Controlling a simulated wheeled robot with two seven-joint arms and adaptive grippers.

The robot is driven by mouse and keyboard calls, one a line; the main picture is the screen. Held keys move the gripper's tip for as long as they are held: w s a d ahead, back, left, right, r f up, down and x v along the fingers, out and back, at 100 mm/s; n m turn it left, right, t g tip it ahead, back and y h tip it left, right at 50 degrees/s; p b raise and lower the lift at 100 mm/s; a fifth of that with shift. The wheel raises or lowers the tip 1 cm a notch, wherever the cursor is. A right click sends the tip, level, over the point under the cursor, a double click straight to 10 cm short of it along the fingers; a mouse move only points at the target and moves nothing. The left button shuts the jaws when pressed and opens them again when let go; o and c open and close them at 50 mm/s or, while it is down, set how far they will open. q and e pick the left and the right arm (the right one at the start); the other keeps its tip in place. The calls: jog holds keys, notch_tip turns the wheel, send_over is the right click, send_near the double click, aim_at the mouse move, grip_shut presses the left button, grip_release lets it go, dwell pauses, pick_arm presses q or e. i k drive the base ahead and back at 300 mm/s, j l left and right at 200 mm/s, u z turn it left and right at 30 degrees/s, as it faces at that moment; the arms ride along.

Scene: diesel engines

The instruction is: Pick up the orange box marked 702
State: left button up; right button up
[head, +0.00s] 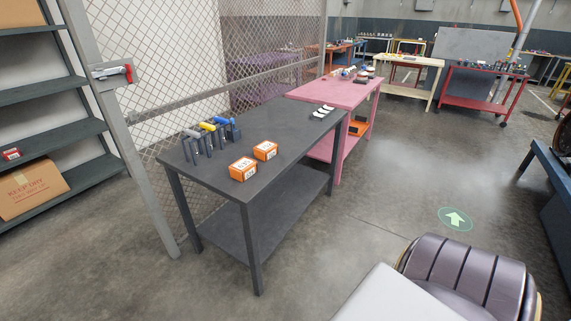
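Two small orange boxes with white labels sit on the dark grey table (290,132). The nearer orange box (242,169) is close to the table's front edge. The other orange box (265,150) stands a little behind it and to the right, apart from it. The print on the labels is too small to read, so I cannot tell which is marked 702. Neither of my grippers is in view.
Several clamp-like tools (211,136) stand at the table's left end; small white items (322,111) lie at its far end. A pink table (345,95) adjoins behind. A wire fence runs behind. Open floor (350,235) lies in front; a dark ribbed object (470,275) is lower right.

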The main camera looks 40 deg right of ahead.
aim_at(268, 149)
jog(key=z, duration=1.2)
